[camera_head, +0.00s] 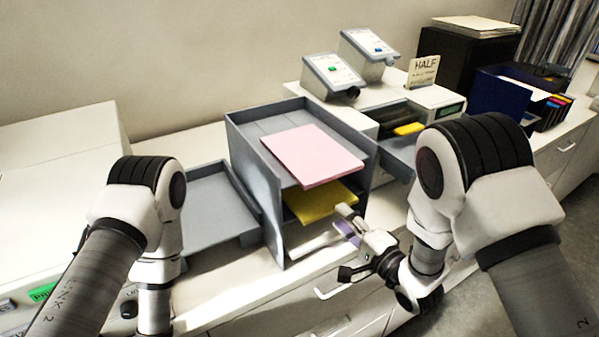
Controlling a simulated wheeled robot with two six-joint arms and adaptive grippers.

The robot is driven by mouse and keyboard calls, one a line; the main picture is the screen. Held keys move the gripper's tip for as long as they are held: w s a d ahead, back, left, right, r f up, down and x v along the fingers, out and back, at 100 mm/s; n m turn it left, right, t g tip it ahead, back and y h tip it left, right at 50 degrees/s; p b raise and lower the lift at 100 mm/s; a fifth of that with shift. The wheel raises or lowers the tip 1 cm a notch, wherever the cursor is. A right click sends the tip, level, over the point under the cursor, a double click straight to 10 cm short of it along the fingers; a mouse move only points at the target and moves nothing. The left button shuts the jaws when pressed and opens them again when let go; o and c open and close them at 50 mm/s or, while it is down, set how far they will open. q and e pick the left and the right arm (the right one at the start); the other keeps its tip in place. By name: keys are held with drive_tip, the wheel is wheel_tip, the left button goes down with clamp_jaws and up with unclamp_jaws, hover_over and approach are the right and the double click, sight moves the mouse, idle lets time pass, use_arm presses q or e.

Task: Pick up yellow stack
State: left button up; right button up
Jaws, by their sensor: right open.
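A yellow stack (312,204) lies in the middle level of a grey tiered shelf (247,190), partly under a pink stack (312,152) that lies on the level above. My right gripper (347,242) is open at the shelf's front right, close to the near edge of the yellow stack. One finger appears beside that edge; I cannot tell whether it touches. A second, small yellow stack (408,129) lies at the machine (433,104) on the right. My left arm stands at the left, but its gripper is out of view.
An empty grey tray (210,207) stands left of the shelf. A purple item (347,231) shows behind my right gripper. Two grey devices (332,76) (368,50) stand behind. A dark blue file holder (500,98) and a black box (460,55) stand at the far right.

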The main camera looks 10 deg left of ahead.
sight(331, 202)
drive_tip(key=shift+w+a, duration=0.3)
drive_tip(key=shift+a, duration=0.2)
drive_tip(key=w, duration=0.1)
drive_tip(key=w+a+b, duration=0.1)
drive_tip(key=w, duration=0.2)
drive_tip(key=shift+w+a+f+b, duration=0.25)
drive_tip(key=shift+a+f+b, duration=0.05)
drive_tip(key=shift+a+b, duration=0.05)
drive_tip(key=shift+w+a, duration=0.25)
drive_tip(key=shift+w, duration=0.05)
drive_tip(key=shift+s+a+r, duration=0.2)
drive_tip(key=shift+s, duration=0.1)
drive_tip(key=shift+s+d+r, duration=0.1)
drive_tip(key=shift+s+d, duration=0.05)
drive_tip(key=shift+d, duration=0.05)
clamp_jaws()
drive_tip(key=shift+w, duration=0.2)
